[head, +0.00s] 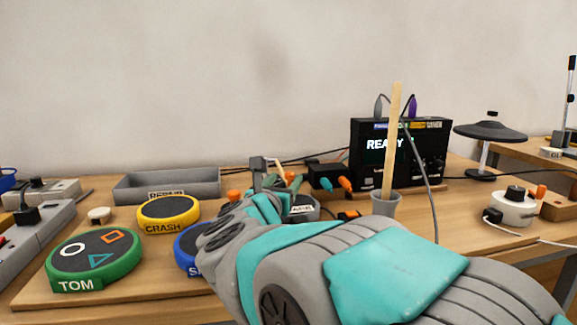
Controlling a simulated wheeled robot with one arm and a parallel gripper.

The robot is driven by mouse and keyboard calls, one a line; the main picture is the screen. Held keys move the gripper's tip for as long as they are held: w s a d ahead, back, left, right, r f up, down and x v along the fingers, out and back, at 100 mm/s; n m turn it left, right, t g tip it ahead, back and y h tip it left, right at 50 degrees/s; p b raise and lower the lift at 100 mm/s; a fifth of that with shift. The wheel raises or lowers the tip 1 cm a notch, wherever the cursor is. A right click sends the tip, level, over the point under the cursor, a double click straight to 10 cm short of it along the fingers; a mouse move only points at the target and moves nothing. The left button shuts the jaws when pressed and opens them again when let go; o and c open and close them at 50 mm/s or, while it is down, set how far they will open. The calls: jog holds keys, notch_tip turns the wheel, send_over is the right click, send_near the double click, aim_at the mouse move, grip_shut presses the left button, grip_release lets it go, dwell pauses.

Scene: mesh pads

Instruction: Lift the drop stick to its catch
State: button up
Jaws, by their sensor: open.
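A tall pale wooden stick (392,140) stands almost upright in a grey cup (386,204), right of the middle. At the far right edge an upright rod (571,85) with dark fittings is cut off by the frame. I cannot tell for sure which of these is the drop stick, and no catch can be made out. My gripper (272,178) is open, over the middle of the table, left of the stick and apart from it. My arm hides part of the table.
Green TOM (95,262), yellow CRASH (168,215) and partly hidden blue (190,248) pads lie left. A grey tray (135,186) is behind. A black READY box (372,155), cables, a dark cymbal-like disc (490,132) and a white device (512,208) stand right.

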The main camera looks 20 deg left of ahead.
aim_at(291, 172)
jog(key=shift+w+a+p, duration=0.15)
jog(key=shift+w+p, duration=0.3)
jog(key=shift+w, duration=1.5)
jog(key=shift+w+a+p, duration=0.1)
jog(key=shift+w+p, duration=0.3)
jog(key=shift+w, duration=1.5)
grip_shut()
